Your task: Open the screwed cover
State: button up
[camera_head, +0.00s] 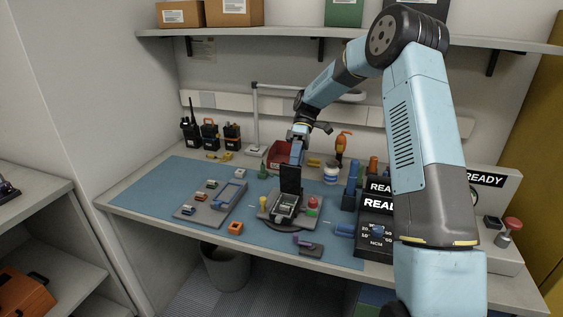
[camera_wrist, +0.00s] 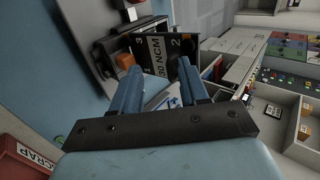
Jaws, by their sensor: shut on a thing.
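The black screwed cover (camera_head: 290,178) stands upright at the back of a small grey fixture (camera_head: 271,212) in the middle of the blue mat. My gripper (camera_head: 296,153) comes down from above and behind and is shut at the cover's top edge. In the wrist view my gripper (camera_wrist: 158,85) has its two blue fingers at the cover (camera_wrist: 156,48), which carries a white "30 NCM" label and the numbers 2 and 3. The fingers partly hide the cover. A device (camera_head: 285,203) with its inside exposed lies in the fixture in front of the upright cover.
A grey tray (camera_head: 213,214) with small parts lies left of the fixture, an orange block (camera_head: 235,228) in front. A red bin (camera_head: 280,155) stands behind. Black "READY" displays (camera_head: 377,205) stand right. The mat's left part is clear.

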jog(key=shift+a+f, duration=0.1)
jog(key=v, duration=1.4)
jog(key=shift+f, duration=0.1)
